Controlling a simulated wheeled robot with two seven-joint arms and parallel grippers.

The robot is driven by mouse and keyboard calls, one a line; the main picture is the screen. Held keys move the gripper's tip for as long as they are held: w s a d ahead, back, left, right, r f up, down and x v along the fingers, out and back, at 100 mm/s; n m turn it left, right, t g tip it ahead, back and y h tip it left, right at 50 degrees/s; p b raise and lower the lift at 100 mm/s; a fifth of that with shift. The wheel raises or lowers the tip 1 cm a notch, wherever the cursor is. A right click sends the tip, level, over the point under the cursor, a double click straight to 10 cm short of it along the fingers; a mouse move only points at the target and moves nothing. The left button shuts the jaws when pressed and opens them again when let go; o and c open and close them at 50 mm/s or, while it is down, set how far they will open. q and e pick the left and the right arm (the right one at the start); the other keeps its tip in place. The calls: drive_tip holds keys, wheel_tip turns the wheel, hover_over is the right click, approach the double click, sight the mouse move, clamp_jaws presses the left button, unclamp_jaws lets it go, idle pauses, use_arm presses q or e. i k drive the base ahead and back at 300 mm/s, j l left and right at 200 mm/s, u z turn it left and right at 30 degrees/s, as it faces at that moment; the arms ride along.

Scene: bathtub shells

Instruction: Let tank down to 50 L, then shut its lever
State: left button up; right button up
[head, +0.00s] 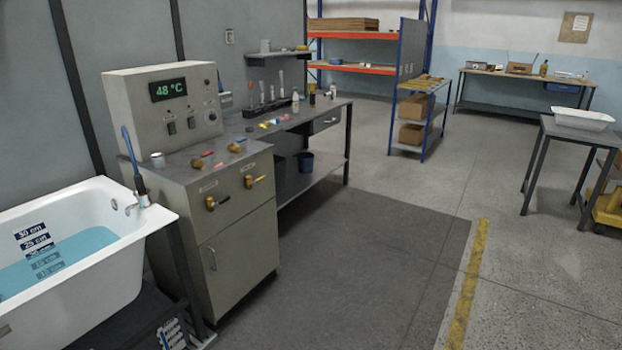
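A white bathtub (105,240) at the left holds blue water (85,243). A depth scale in cm (38,243) is on its inner wall, its lower labels seen through the water. A grey cabinet (232,235) beside it carries a control box whose green display (168,90) reads 48 °C. Two brass valves are on the cabinet's front: the left lever (224,199) has a dark handle, the right lever (260,179) a yellow one. Their labels are too small to read. I cannot tell which thing is the tank, and no litre reading is legible. Neither gripper is in view.
A blue-handled fitting (131,155) stands at the tub's rim. A workbench (335,104) with bottles and small parts adjoins the cabinet. A dark floor mat (350,260) in front is clear, edged by a yellow stripe (467,285). A table with a white basin (583,118) stands right.

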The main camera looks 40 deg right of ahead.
sight(263, 178)
drive_tip(key=i+l+z, duration=0.3)
drive_tip(key=z, duration=0.15)
drive_tip(key=i+l+z, duration=0.1)
drive_tip(key=i+z, duration=0.35)
